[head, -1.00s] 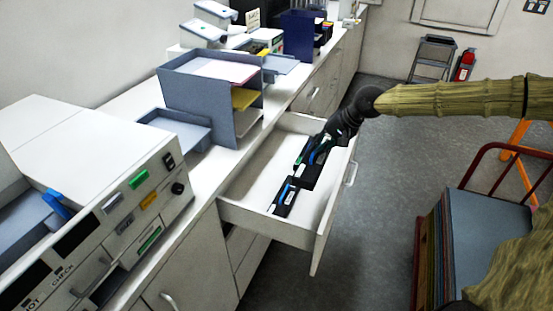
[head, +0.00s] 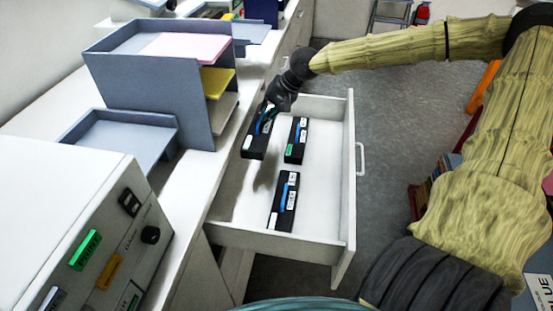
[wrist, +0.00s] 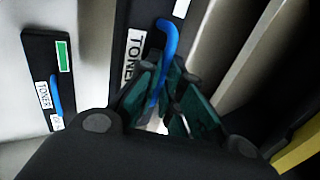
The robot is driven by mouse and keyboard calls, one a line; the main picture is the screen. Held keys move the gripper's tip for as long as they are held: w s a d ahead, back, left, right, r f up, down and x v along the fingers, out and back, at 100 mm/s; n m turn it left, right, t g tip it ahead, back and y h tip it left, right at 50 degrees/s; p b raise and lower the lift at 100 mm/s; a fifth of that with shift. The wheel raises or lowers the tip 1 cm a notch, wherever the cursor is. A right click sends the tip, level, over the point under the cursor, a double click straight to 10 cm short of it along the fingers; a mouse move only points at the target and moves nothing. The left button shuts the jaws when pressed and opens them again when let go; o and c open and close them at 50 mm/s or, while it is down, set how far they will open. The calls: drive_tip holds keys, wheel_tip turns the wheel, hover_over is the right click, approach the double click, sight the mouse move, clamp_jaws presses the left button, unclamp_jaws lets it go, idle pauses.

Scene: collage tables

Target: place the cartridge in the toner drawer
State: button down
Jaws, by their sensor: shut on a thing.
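My gripper (head: 270,108) is shut on the blue handle of a black toner cartridge (head: 254,145), held over the left side of the open white toner drawer (head: 323,190). In the wrist view, the green fingers (wrist: 165,108) close around the handle of the held cartridge (wrist: 142,22), which has a white TONER label. A shadow on the drawer floor suggests it is raised. A second cartridge (head: 296,141) with a green label lies in the drawer to its right; it also shows in the wrist view (wrist: 38,65). A third cartridge (head: 284,207) lies nearer the front.
A grey paper organizer (head: 150,85) and blue-grey tray (head: 125,143) stand on the counter left of the drawer. A white machine (head: 60,200) with coloured labels is at front left. The drawer floor is bare along its right side and front left.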

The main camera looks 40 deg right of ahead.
drive_tip(key=shift+w+f, duration=0.15)
drive_tip(key=shift+f, duration=0.05)
drive_tip(key=f, duration=0.4)
drive_tip(key=f+p, duration=0.1)
drive_tip(key=f, duration=0.4)
drive_tip(key=f+p, duration=0.1)
drive_tip(key=f, duration=0.3)
drive_tip(key=shift+s+d+f, duration=0.15)
drive_tip(key=shift+s, duration=0.1)
drive_tip(key=shift+w+f, duration=0.1)
drive_tip(key=shift+w+a+p, duration=0.9)
drive_tip(key=shift+w+a, duration=0.2)
drive_tip(key=shift+w, duration=0.1)
drive_tip(key=shift+w+a+f, duration=0.1)
drive_tip(key=shift+w+a, duration=0.1)
drive_tip(key=shift+w, duration=0.05)
drive_tip(key=shift+f+p, duration=0.45)
drive_tip(key=shift+f, duration=0.05)
drive_tip(key=shift+f, duration=0.15)
drive_tip(key=c, duration=1.6)
unclamp_jaws()
